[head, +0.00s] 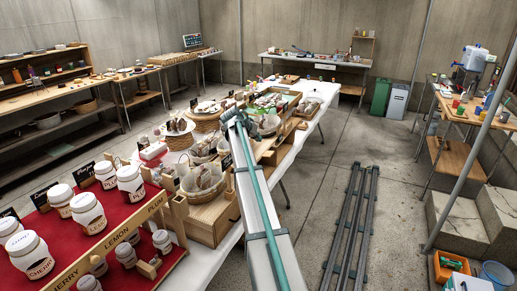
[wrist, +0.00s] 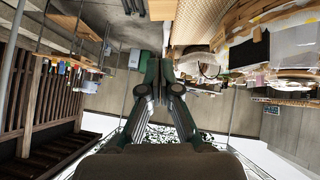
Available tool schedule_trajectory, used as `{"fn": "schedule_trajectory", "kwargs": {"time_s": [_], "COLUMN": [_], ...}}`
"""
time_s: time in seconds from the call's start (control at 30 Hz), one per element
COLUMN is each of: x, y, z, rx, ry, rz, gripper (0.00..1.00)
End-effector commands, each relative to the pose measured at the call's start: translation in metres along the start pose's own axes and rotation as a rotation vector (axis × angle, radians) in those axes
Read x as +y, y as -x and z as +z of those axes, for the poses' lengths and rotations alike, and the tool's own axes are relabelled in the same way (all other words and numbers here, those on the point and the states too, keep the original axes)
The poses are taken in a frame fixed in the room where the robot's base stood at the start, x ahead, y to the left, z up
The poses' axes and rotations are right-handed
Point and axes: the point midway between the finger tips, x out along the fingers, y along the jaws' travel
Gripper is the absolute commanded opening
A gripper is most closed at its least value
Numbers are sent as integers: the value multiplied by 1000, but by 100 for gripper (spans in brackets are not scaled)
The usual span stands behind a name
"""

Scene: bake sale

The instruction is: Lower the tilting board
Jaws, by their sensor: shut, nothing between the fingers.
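In the wrist view my gripper (wrist: 162,72) is shut and empty, with dark green fingers pointing away from the camera. Nothing visible touches the fingertips. I cannot make out the gripper clearly in the head view. The lettered board is not recognisable in the wrist view.
White lidded jars (head: 88,212) stand on the display, above and below the lettered board. A white-covered table (head: 309,92) with baskets and baked goods runs toward the back. Dark floor rails (head: 349,222) lie to its right. The floor beyond them (head: 400,160) is mostly clear.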

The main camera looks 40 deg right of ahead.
Motion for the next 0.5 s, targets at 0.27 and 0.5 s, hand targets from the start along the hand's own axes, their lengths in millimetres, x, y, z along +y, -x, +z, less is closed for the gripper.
{"fn": "schedule_trajectory", "kwargs": {"time_s": [0.27,0.5], "x": [7,6], "y": [6,4], "z": [-13,-13], "rx": [-14,-14], "ry": [-20,-18], "rz": [29,28], "gripper": [0,0]}}
